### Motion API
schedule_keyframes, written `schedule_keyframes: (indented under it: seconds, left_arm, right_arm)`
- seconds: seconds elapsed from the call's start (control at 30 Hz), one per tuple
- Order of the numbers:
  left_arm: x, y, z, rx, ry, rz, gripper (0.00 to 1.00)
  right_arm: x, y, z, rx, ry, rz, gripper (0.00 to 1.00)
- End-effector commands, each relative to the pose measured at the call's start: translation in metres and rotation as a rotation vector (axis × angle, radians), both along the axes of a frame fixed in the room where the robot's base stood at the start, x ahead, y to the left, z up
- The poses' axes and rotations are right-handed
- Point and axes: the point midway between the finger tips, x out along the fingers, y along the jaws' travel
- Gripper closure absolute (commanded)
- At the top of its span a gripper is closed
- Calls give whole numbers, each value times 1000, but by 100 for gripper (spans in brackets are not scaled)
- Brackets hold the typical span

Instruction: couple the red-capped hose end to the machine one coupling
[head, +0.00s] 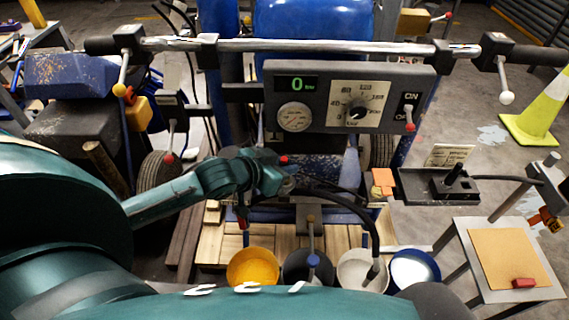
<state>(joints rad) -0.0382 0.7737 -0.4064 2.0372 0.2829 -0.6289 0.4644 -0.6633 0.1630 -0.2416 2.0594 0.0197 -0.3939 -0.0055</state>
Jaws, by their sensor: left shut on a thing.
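My left gripper (268,176) is in front of the machine, below its control panel (348,97). It is shut, apparently on the hose end, whose fine detail is hidden by the fingers. A black hose (350,204) runs from the gripper's right side and arcs down to the white bucket (360,268). A small red spot (283,160) shows at the gripper's top; I cannot tell whether it is the red cap. Another small red part (241,223) hangs below the gripper. I cannot pick out the machine one coupling. My right gripper is not in view.
Yellow (252,267), black (308,265), white and blue-rimmed (413,268) buckets stand in front of the machine. A handlebar (310,46) crosses above. A side table (507,259) stands right, below a joystick box (453,186). A striped cone (540,115) is at far right.

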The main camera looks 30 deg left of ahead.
Motion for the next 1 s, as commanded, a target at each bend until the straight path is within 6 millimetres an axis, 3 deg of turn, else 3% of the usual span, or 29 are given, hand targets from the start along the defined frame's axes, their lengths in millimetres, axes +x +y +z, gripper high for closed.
schedule_keyframes:
  seconds: [0.4, 0.43, 0.7, 0.87, 1.0]
  left_arm:
    - [0, 0, -11, 0, 0, 0, 100]
    - [0, 0, -10, 0, 1, 0, 79]
    - [0, 0, -10, 0, 0, 0, 57]
    - [0, 0, -10, 0, 0, 0, 56]
    - [0, 0, -10, 0, 1, 0, 45]
  right_arm:
    - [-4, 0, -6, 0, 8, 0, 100]
    - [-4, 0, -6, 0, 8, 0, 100]
    - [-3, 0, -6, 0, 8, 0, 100]
    - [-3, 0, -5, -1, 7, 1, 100]
    - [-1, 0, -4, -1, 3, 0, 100]
